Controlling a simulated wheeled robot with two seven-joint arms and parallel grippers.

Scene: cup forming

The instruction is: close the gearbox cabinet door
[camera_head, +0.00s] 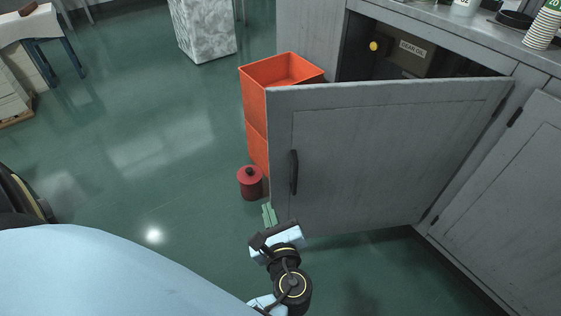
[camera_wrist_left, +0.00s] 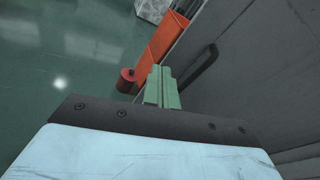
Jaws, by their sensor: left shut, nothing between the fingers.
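The gearbox cabinet door (camera_head: 385,150) is a grey panel hinged at its right side, and it stands open. Its dark vertical handle (camera_head: 294,172) is near the free left edge. The handle also shows in the left wrist view (camera_wrist_left: 200,68). Inside the cabinet is a dark box with a "GEAR OIL" label (camera_head: 412,48) and a yellow knob. My left gripper (camera_head: 269,214) has green fingers, shut and empty, low beside the door's free edge. In the left wrist view the fingers (camera_wrist_left: 161,88) are left of the handle; contact with the door cannot be told. My right gripper is not in view.
Orange stacked bins (camera_head: 257,105) stand behind the door's free edge. A red canister (camera_head: 250,183) is on the floor close to that edge. A closed grey cabinet door (camera_head: 510,210) is at right. Cups (camera_head: 543,27) stand on the counter.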

